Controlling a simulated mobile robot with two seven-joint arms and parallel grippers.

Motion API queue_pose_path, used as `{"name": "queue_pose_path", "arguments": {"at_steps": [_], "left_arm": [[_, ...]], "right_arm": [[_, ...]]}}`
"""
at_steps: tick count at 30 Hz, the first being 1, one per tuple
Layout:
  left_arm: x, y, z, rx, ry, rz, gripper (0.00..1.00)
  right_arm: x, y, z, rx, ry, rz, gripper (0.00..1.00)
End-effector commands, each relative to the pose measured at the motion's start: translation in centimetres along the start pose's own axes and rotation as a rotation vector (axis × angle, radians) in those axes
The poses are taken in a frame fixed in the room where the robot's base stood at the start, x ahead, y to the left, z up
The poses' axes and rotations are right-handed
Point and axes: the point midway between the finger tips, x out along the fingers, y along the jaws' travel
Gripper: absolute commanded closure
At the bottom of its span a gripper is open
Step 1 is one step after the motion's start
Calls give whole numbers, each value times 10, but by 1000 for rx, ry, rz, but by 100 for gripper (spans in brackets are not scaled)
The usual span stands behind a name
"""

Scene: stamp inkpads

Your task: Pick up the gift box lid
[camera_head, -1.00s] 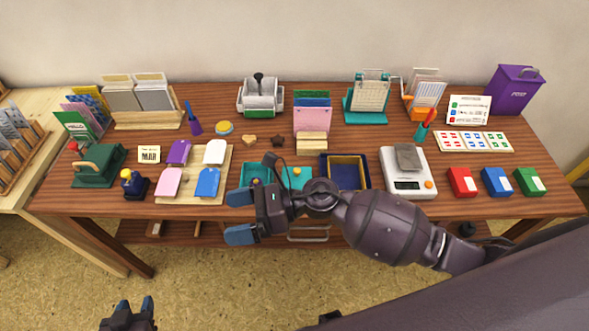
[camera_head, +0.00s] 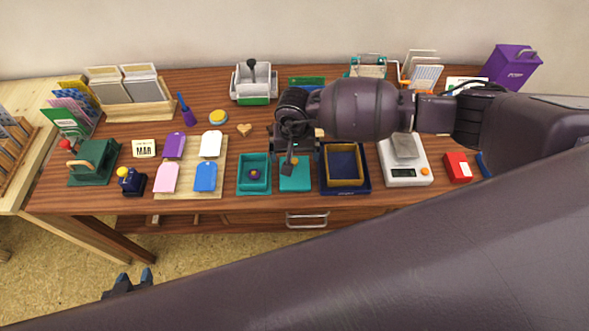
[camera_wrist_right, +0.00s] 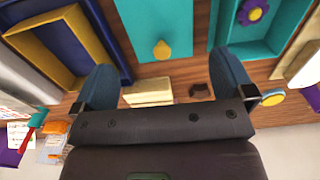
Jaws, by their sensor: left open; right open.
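A flat teal lid (camera_head: 294,178) lies on the table between an open teal box and a navy box; I take it for the gift box lid. In the right wrist view the lid (camera_wrist_right: 150,22) shows a small yellow knob (camera_wrist_right: 161,50). The open teal box (camera_head: 254,186) has a purple flower-shaped thing (camera_head: 254,174) inside. My right gripper (camera_head: 289,152) is over the lid's far part, partly hidden by its own arm. In the wrist view its blue fingers (camera_wrist_right: 162,66) are wide apart with nothing between them. My left gripper (camera_head: 135,279) is open and empty, low in front of the table.
The navy box (camera_head: 325,186) with a yellow inner tray is right of the lid. A white scale (camera_head: 406,175) stands further right. A board (camera_head: 215,188) with coloured tags lies left of the teal box. A wooden block (camera_wrist_right: 148,91) and a dark star-shaped piece (camera_wrist_right: 199,90) lie beyond the lid.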

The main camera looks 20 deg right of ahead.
Motion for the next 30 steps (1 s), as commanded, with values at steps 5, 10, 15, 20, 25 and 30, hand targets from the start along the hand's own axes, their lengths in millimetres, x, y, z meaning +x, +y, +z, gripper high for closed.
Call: {"name": "queue_pose_path", "arguments": {"at_steps": [5,10,15,20,25,30], "left_arm": [[0,1,-2,-1,4,1,57],[1,1,-7,-2,11,1,57],[-1,1,-14,-1,17,2,57],[0,1,-14,-1,19,2,57],[0,1,-13,-1,19,2,57],[0,1,-12,-1,16,2,57]], "right_arm": [[16,-1,1,1,-2,-3,0],[26,-1,2,3,-3,-3,0],[50,1,6,4,-5,-3,0],[66,0,4,3,-2,-5,0],[70,1,4,1,-1,-4,0],[69,0,4,1,-1,-4,6]]}}
